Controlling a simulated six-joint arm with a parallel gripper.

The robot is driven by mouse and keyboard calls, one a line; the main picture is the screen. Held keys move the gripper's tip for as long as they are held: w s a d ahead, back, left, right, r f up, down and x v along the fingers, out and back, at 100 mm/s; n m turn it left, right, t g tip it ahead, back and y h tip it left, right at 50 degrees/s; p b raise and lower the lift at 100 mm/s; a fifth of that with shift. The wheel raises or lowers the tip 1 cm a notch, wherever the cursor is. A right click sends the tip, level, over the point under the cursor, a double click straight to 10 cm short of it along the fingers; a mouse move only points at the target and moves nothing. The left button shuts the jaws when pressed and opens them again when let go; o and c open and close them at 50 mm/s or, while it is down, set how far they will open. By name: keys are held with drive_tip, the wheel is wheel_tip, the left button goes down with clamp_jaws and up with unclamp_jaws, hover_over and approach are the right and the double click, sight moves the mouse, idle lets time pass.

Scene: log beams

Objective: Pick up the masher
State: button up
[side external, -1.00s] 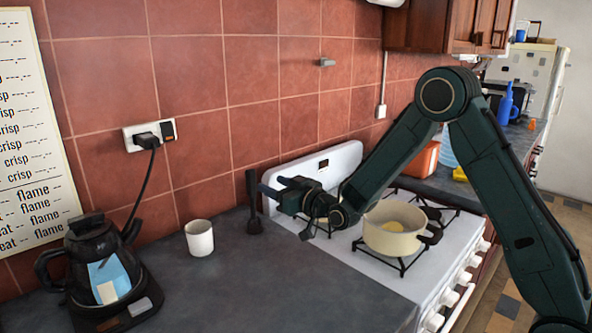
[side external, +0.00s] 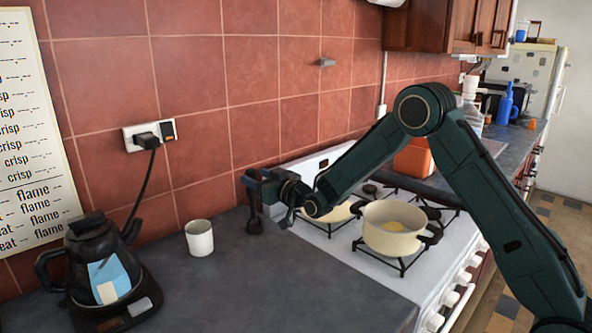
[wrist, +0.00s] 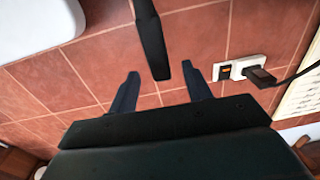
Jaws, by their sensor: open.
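The masher (side external: 254,222) is a dark utensil standing upright on the counter, close to the tiled wall and left of the stove. In the side view my gripper (side external: 252,180) is at its upper part and hides some of it. In the wrist view the masher's dark handle (wrist: 152,42) comes in from the top, and its end lies in line with the gap between the fingers. My gripper (wrist: 160,88) is open there, with a finger on each side and visible gaps to the handle.
A cream pot (side external: 393,238) stands on the stove (side external: 350,264), with another pot (side external: 340,212) partly hidden behind my arm. A white mug (side external: 199,238) and a dark kettle (side external: 98,262) stand to the left. The front counter (side external: 265,290) is clear. A socket (wrist: 240,68) is on the wall.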

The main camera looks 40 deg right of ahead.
drive_tip(key=shift+w+a+r, duration=0.1)
drive_tip(key=shift+w+r, duration=0.05)
drive_tip(key=shift+w, duration=2.4)
clamp_jaws()
drive_tip(key=shift+r, duration=0.2)
wheel_tip(320, 180, up, 20)
drive_tip(key=shift+f, duration=0.15)
